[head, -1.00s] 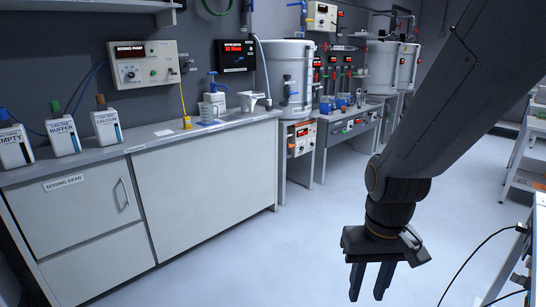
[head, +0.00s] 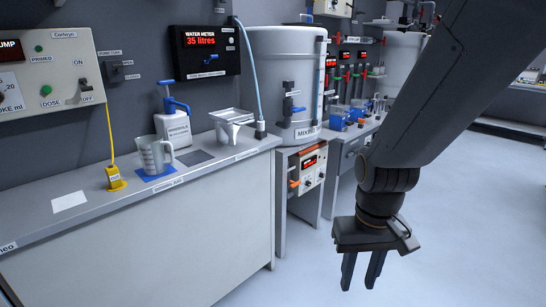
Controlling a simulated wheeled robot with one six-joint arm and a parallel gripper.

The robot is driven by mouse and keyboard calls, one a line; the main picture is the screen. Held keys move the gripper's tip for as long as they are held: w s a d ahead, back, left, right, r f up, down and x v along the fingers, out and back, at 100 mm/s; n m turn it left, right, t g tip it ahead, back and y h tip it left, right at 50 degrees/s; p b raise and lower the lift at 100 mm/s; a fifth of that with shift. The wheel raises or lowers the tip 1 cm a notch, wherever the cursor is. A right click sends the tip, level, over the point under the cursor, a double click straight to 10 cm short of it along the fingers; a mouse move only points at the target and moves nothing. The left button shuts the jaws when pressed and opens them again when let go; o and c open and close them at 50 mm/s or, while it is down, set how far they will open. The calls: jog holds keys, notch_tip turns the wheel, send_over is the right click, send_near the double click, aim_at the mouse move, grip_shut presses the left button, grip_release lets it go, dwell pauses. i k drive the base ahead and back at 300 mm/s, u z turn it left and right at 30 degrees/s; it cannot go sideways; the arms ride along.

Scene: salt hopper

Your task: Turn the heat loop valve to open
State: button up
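My gripper (head: 359,282) hangs at the lower right of the head view, over open floor. Its two dark fingers point down, are apart and hold nothing. I cannot read any label for the heat loop valve, so I cannot tell which handle it is. A control box (head: 309,168) with a red display and orange levers is under the mixing tank (head: 275,75), left of my gripper. Blue-handled fittings are on that tank. My gripper touches none of these.
A long grey counter (head: 100,215) runs along the left, with a measuring jug (head: 156,157), a yellow plug (head: 115,178), a pump bottle (head: 174,128) and a funnel stand (head: 232,118). A water meter (head: 204,50) reads 35 litres. The floor (head: 440,210) at the right is clear.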

aim_at(296, 184)
jog(key=i, duration=1.45)
jog(key=u, duration=0.3)
jog(key=k, duration=0.6)
jog(key=z, duration=1.2)
jog(key=i, duration=0.5)
jog(key=u, duration=0.05)
